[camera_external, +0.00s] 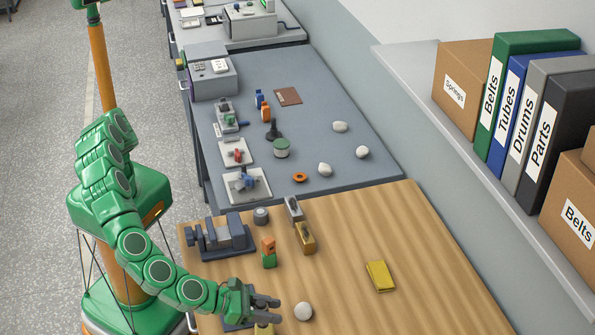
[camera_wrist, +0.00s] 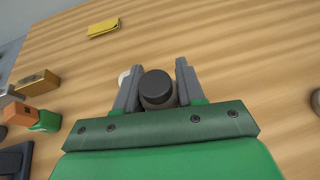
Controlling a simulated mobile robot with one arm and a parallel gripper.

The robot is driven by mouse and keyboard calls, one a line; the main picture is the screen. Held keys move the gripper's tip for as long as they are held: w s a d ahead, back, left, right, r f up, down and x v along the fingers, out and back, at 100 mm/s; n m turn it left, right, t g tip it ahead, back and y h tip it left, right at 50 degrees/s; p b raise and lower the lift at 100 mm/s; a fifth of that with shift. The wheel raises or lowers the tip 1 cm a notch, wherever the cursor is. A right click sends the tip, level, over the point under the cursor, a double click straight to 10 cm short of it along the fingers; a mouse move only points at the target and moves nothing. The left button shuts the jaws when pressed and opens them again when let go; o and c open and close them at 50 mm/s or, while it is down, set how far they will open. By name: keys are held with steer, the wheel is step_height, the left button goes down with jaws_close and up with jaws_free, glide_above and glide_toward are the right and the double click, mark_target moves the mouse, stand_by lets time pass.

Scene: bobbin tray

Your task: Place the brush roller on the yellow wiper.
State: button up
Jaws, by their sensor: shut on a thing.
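My gripper (camera_external: 268,303) is low over the front of the wooden table. In the wrist view its two fingers (camera_wrist: 159,66) are shut on an upright round piece with a dark flat top and a brownish side, which looks like the brush roller (camera_wrist: 157,86). In the external view the fingers mostly hide this piece. The yellow wiper (camera_external: 380,276) is a flat folded cloth lying to the right of my gripper, well apart from it. It also shows at the top left of the wrist view (camera_wrist: 103,27), with nothing on it.
A white round stone (camera_external: 303,311) is close beside my fingertips. An orange-and-green block (camera_external: 268,253), a brass block (camera_external: 305,238), a grey block (camera_external: 293,208) and a dark vise-like device (camera_external: 222,237) stand behind. The wood around the wiper is clear. A shelf of binders (camera_external: 530,100) overhangs at right.

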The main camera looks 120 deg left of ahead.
steer(key=shift+w+f, duration=0.15)
steer(key=shift+f, duration=1.55)
steer(key=shift+f, duration=0.1)
steer(key=o, duration=1)
steer(key=shift+o, duration=0.2)
